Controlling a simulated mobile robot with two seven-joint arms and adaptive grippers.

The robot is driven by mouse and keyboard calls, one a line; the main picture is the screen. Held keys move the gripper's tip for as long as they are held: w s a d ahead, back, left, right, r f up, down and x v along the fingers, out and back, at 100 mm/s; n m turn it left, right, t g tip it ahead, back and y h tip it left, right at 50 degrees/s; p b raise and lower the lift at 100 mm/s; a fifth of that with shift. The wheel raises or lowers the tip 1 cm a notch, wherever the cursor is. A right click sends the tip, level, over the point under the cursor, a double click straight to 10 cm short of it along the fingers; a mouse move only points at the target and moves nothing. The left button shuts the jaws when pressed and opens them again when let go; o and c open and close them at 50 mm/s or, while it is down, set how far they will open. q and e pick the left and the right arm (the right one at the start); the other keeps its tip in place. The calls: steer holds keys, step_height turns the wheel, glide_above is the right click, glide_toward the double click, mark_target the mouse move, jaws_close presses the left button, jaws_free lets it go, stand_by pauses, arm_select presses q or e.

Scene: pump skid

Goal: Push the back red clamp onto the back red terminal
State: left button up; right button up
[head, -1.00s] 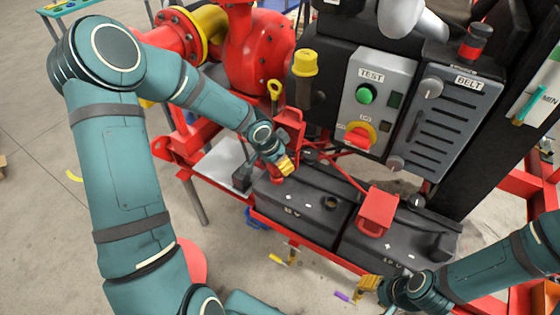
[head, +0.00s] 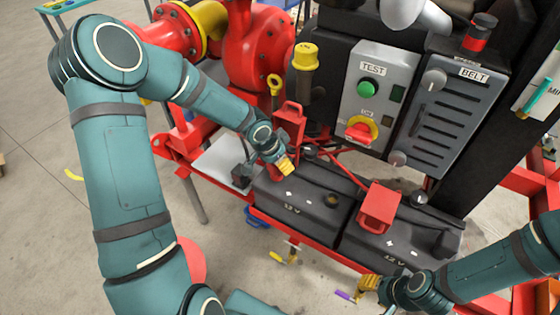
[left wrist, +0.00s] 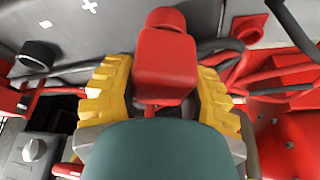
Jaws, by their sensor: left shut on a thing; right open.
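In the left wrist view my left gripper (left wrist: 165,100) has its yellow fingers on both sides of a red clamp (left wrist: 168,60) and is shut on it. In the head view this gripper (head: 285,164) is at the back end of the left black battery (head: 290,190), and its fingers hide most of what it holds. I cannot make out the back red terminal or whether the clamp touches it. My right gripper (head: 367,288) is open and empty, low in front of the right battery.
A red cover with a handle (head: 289,120) stands behind my left gripper. Another red cover (head: 379,207) sits over the right battery. A control box (head: 377,95) rises behind. Red cables (head: 345,165) run between. Red frame rails surround the batteries.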

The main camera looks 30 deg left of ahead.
arm_select(q)
steer(key=shift+f, duration=0.25)
steer(key=o, duration=1.3)
steer(key=shift+o, duration=0.2)
steer(key=v, duration=1.2)
